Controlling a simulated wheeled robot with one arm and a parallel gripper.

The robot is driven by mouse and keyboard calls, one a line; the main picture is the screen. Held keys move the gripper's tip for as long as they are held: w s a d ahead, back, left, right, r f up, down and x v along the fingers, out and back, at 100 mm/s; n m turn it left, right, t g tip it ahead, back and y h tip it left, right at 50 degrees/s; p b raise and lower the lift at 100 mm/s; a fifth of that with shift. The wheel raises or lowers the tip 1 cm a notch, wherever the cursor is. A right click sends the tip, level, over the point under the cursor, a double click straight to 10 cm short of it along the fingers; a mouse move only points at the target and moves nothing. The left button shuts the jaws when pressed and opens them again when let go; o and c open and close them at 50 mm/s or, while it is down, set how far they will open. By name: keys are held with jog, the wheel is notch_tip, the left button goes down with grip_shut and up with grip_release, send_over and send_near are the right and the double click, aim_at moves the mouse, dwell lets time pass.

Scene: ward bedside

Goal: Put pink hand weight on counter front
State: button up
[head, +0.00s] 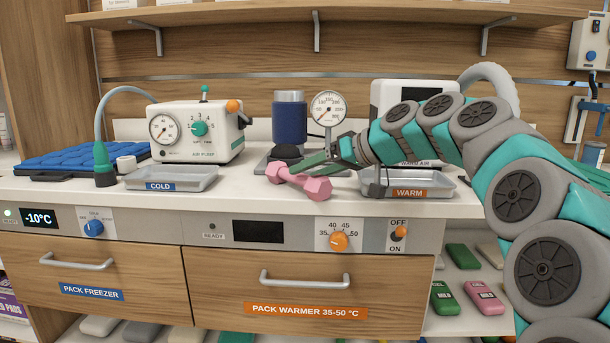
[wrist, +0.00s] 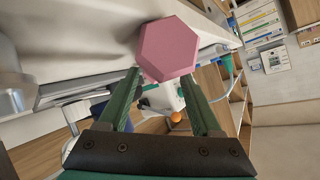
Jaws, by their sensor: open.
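The pink hand weight (head: 298,181) lies on the front part of the white counter (head: 240,192), between the COLD tray and the WARM tray. Its hexagonal ends show, and the near end sits close to the counter's front edge. My gripper (head: 308,166) is at the weight from behind and to the right, its green fingers low over the counter. In the wrist view the pink weight (wrist: 167,50) shows at and just beyond the tips of my open fingers (wrist: 165,85). How far the fingers reach around the handle is hidden.
The COLD tray (head: 190,181) is left of the weight and the WARM tray (head: 440,190) is right, partly under my arm. Behind stand a blue cylinder (head: 289,122), a gauge (head: 328,108) and the air pump (head: 197,133). Bare counter lies between the COLD tray and the weight.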

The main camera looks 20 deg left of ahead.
jog(key=v, duration=1)
jog(key=shift+b, duration=0.45)
jog(key=shift+s, duration=0.1)
jog(key=s+d+f+m+g+h, duration=0.1)
jog(key=s+d+f+m+h, duration=0.2)
jog(key=s+d+f, duration=0.5)
jog(key=s+d+f+m+g+h, duration=0.2)
jog(key=s+d+f+h, duration=0.3)
jog(key=s+f, duration=1.2)
jog(key=s+d+f+m+g+h, duration=0.2)
jog(key=s+d+f+m+h, duration=0.2)
jog(key=s+d+f, duration=0.8)
jog(key=shift+s+d+f+m, duration=0.35)
jog(key=shift+s+d, duration=0.2)
jog(key=shift+s, duration=0.5)
